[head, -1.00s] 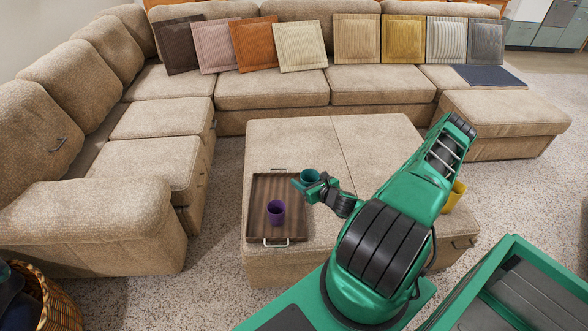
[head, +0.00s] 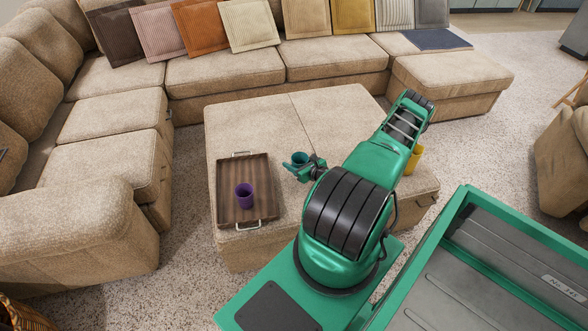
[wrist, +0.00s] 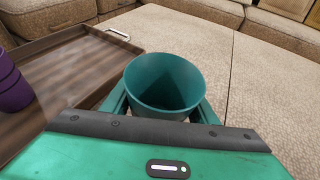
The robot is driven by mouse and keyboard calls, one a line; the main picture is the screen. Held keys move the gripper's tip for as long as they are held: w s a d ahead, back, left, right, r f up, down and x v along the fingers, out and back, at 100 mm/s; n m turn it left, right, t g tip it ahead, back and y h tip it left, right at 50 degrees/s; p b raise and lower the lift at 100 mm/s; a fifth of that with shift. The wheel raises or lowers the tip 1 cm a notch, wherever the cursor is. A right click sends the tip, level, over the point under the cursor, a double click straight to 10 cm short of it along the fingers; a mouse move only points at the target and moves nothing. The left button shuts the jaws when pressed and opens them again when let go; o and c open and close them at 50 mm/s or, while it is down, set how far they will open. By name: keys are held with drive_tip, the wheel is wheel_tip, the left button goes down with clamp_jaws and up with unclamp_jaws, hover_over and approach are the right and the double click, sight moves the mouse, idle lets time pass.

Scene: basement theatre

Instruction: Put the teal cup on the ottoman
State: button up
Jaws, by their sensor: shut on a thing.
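The teal cup (head: 300,157) is upright in my gripper (head: 298,168), whose fingers are shut on its sides. In the wrist view the empty cup (wrist: 164,82) sits between the two fingers, with its open rim up. It is just right of the tray, over the beige ottoman (head: 262,116). The ottoman top also shows in the wrist view (wrist: 195,42). I cannot tell whether the cup's base touches the ottoman, because my gripper hides it.
A dark wooden tray (head: 229,180) with metal handles lies on the ottoman's left part and holds a purple cup (head: 244,195). A yellow cup (head: 414,158) is at the ottoman's right, partly behind my arm. The ottoman's back half is clear. A sectional sofa (head: 225,83) surrounds it.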

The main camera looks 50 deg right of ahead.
drive_tip(key=shift+d+f, duration=0.2)
drive_tip(key=shift+f, duration=1.95)
drive_tip(key=o, duration=1)
drive_tip(key=shift+f, duration=0.1)
drive_tip(key=v, duration=1.2)
